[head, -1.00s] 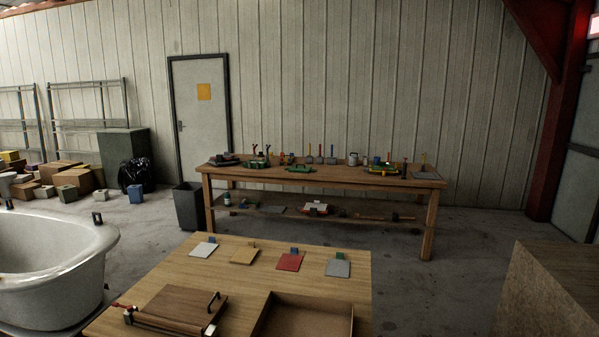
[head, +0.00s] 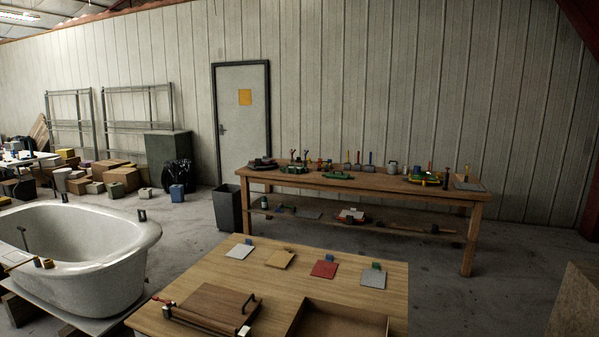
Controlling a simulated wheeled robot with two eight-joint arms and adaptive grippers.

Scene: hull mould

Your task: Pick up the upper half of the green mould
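Several small green objects lie on the far wooden workbench (head: 300,178). One dark green piece (head: 294,169) is near its left end, a flat green piece (head: 338,175) is left of the middle, and a green piece with yellow and red (head: 424,179) is toward the right. They are too small to tell which is the green mould or its upper half. Neither of my grippers is in view.
A nearer wooden table (head: 330,262) holds coloured square plates, a brown hinged board (head: 212,305) and an open tray (head: 340,322). A white bathtub (head: 110,250) stands left. A grey bin (head: 228,208) stands by the workbench.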

